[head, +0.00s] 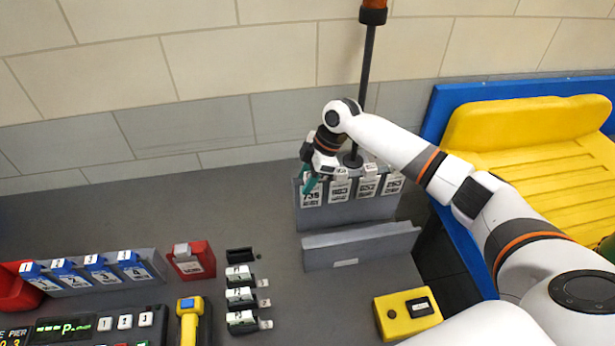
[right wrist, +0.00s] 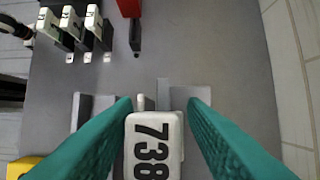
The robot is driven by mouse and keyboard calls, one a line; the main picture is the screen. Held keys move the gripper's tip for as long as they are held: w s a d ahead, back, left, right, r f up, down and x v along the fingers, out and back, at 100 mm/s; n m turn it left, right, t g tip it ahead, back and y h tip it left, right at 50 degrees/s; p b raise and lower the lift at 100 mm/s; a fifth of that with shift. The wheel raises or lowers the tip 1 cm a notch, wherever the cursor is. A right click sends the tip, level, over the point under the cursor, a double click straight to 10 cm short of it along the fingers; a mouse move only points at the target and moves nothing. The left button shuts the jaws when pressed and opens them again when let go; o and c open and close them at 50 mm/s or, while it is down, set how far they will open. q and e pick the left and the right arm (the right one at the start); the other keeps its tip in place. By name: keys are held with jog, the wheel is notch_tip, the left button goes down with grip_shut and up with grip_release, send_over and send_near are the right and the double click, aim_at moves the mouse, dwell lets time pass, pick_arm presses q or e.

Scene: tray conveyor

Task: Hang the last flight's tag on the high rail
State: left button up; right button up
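My right gripper (head: 312,182) is at the left end of the taller, rear grey rail (head: 348,212). In the head view this tag (head: 311,195) is at the leftmost place on the rail, partly covered by the fingers. I cannot tell whether the fingers press on it. Three white numbered tags, including the one beside it (head: 340,190), hang in a row to its right. My left gripper is not in view.
A lower grey rail (head: 360,247) stands empty in front. Several black holders with white tags (head: 241,297) lie left of it. A red holder (head: 190,262), a blue-topped tag row (head: 98,268) and a yellow box (head: 407,313) are nearby. A black pole (head: 366,75) rises behind the rail.

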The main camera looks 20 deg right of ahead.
jog(key=shift+o, duration=1.1)
jog(key=b+v, duration=0.3)
jog(key=v, duration=0.9)
